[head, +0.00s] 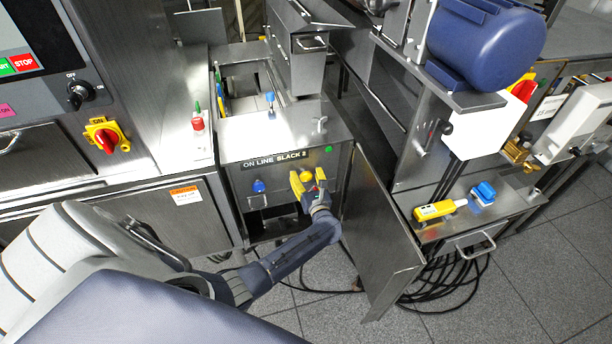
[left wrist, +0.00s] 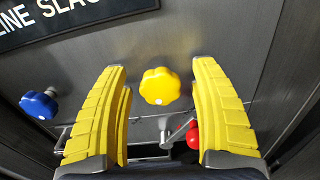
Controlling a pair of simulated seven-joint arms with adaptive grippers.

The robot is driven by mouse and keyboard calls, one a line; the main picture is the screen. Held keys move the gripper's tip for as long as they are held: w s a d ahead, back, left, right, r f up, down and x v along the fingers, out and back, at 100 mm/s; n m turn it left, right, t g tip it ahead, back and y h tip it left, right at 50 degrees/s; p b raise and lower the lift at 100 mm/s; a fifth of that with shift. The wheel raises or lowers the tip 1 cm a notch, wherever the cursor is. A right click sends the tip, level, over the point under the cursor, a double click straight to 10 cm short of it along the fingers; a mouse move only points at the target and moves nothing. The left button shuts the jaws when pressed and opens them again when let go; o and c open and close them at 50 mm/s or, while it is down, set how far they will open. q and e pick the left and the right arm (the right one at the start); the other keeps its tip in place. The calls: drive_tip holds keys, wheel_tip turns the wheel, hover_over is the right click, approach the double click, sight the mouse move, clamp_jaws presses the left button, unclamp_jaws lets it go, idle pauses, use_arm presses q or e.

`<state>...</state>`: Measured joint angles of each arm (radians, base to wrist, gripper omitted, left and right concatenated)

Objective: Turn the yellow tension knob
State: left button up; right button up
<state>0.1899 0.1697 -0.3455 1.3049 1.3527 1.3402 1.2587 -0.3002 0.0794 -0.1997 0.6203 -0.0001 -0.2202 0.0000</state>
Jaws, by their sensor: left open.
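The yellow tension knob (left wrist: 160,86) is a lobed round knob on the metal front panel below the black "ON LINE SLACK 2" label (head: 274,160). In the head view the knob (head: 306,176) shows between the yellow fingers of my left gripper (head: 308,184). In the left wrist view my left gripper (left wrist: 160,112) is open, with one yellow finger on each side of the knob and clear gaps to both. The knob appears ahead of the fingers, and I see no contact. My right gripper is in neither view.
A blue knob (left wrist: 39,105) sits left on the panel. An open metal door (head: 378,235) stands close to the right of my left gripper. Black cables (head: 440,290) lie on the floor.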

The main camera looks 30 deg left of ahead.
use_arm(q)
drive_tip(key=shift+c, duration=0.4)
drive_tip(key=c, duration=1.2)
